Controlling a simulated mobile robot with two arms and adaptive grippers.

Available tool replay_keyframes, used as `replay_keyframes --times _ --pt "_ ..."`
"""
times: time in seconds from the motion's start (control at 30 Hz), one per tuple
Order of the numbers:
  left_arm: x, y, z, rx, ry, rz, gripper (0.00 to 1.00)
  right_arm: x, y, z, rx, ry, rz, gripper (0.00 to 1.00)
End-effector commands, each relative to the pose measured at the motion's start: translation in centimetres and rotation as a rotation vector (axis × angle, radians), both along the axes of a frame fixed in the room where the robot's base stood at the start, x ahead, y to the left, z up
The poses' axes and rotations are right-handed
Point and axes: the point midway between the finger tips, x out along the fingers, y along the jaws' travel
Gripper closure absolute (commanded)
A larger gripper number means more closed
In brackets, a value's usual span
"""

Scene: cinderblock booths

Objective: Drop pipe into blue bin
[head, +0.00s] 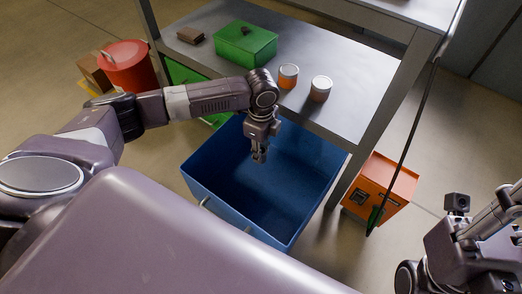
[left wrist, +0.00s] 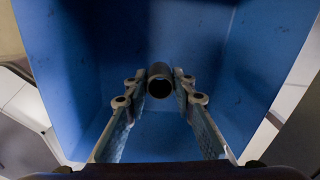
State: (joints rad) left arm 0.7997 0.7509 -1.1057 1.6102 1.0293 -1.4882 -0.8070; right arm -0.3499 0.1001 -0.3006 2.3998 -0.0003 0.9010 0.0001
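The blue bin (head: 205,172) stands open on the floor below the table's front edge. My left gripper (head: 260,155) points down over the bin's opening. In the left wrist view my left gripper (left wrist: 160,90) has its fingertips on both sides of a dark pipe (left wrist: 160,70), seen end-on with its round opening toward the camera. The fingers look closed on it. Blue bin walls (left wrist: 75,60) surround it in that view. In the head view the pipe is hard to make out. Part of my right arm shows at the lower right; its fingertips are not clear.
The grey metal table (head: 335,75) holds a green box (head: 246,44), a brown block (head: 190,35) and two cans (head: 288,77), (head: 320,89). An orange box (head: 383,190) stands right of the bin. A red container (head: 128,68) stands at the left. A dark thin cable or rod (head: 408,140) hangs at the right.

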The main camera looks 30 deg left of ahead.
Motion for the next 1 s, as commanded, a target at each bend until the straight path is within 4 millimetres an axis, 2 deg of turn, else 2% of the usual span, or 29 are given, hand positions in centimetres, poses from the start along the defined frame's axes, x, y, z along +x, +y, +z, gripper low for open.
replay_keyframes --times 0.03,0.17,0.43,0.53,0.67,1.0 --pt "0.0 0.0 0.0 0.000 -0.001 0.000 0.70 0.0 0.0 0.0 0.000 0.000 0.000 0.73" --pt "0.0 0.0 0.0 0.000 -0.001 0.000 0.56 0.0 0.0 0.0 0.000 0.001 0.000 0.73" --pt "0.0 0.0 0.0 0.000 0.000 0.000 0.56 0.0 0.0 0.0 0.001 0.000 -0.001 0.73" --pt "0.1 0.0 0.6 -0.001 -0.002 -0.001 0.56 0.0 0.0 0.0 0.001 0.000 -0.001 0.73" --pt "0.1 0.0 2.5 0.000 -0.004 -0.002 0.56 0.0 0.0 0.0 0.001 0.000 -0.001 0.73" --pt "0.1 0.0 9.6 0.000 -0.004 -0.001 0.56 0.0 0.0 0.0 -0.001 0.001 -0.001 0.73"
